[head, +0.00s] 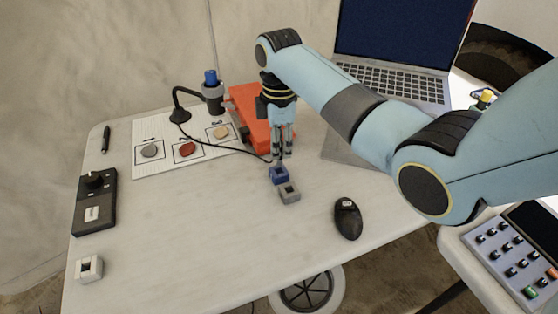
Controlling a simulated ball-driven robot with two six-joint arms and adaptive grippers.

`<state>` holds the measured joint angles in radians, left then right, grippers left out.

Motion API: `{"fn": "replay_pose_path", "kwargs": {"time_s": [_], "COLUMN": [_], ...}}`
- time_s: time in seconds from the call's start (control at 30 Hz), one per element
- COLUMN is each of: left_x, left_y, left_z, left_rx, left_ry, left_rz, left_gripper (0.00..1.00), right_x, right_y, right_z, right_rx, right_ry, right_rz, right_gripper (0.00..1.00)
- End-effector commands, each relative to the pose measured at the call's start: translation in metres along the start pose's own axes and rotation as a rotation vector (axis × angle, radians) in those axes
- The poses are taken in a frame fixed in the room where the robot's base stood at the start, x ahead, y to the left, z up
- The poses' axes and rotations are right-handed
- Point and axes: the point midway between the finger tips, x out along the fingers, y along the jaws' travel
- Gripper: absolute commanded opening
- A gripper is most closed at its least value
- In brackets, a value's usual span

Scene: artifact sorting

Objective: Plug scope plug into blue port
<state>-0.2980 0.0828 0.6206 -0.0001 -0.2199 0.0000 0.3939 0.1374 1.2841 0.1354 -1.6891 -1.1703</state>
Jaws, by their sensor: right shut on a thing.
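My right gripper (282,153) points down over the table and is shut on the scope plug (281,159), a small dark piece mostly hidden between the fingers. The plug's black cable runs left to the scope (212,93), which has a blue top and a dark stand. The blue port (279,175) is a small blue block on the table, just below the fingertips in the picture. I cannot tell whether the plug touches it. A grey port (289,192) sits right beside the blue one, nearer the front. My left gripper is not in view.
A white sheet (160,165) with several coloured discs lies at left. An orange case (248,112) stands behind the gripper, near a laptop (395,85). A black mouse (348,220), a white port (88,269) and a dark knob box (94,203) are on the table. The front middle is clear.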

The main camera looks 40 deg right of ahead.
Motion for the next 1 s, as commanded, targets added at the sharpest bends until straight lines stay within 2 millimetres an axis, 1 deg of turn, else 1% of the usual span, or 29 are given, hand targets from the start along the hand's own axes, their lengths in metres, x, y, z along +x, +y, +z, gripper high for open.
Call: {"fn": "replay_pose_path", "kwargs": {"time_s": [0.13, 0.23, 0.33, 0.4, 0.73, 0.77, 0.8, 0.93, 1.0], "left_x": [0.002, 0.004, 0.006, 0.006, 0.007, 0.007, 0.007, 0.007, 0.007], "left_y": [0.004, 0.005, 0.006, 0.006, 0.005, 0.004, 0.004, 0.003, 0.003], "left_z": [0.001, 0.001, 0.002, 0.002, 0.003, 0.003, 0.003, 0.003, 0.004], "left_rx": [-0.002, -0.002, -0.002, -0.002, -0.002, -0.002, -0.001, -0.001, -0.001], "left_ry": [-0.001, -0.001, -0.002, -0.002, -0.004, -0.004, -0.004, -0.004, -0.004], "left_rz": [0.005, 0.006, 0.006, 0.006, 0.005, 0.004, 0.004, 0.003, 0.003], "left_gripper": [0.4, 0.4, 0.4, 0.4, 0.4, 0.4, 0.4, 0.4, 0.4], "right_x": [0.01, 0.027, 0.039, 0.043, 0.045, 0.045, 0.045, 0.045, 0.045], "right_y": [0.004, 0.004, 0.005, 0.005, 0.005, 0.005, 0.005, 0.005, 0.005], "right_z": [-0.001, -0.001, -0.001, -0.001, -0.001, -0.001, -0.001, -0.001, -0.001], "right_rx": [0.0, 0.001, 0.001, 0.001, 0.0, 0.0, 0.0, 0.0, 0.0], "right_ry": [-0.001, -0.002, -0.001, -0.001, -0.001, -0.001, -0.001, -0.001, -0.001], "right_rz": [-0.002, -0.003, -0.001, 0.0, 0.0, 0.0, 0.0, 0.0, 0.0], "right_gripper": [0.0, 0.0, 0.0, 0.0, 0.0, 0.15, 0.2, 0.37, 0.37]}}
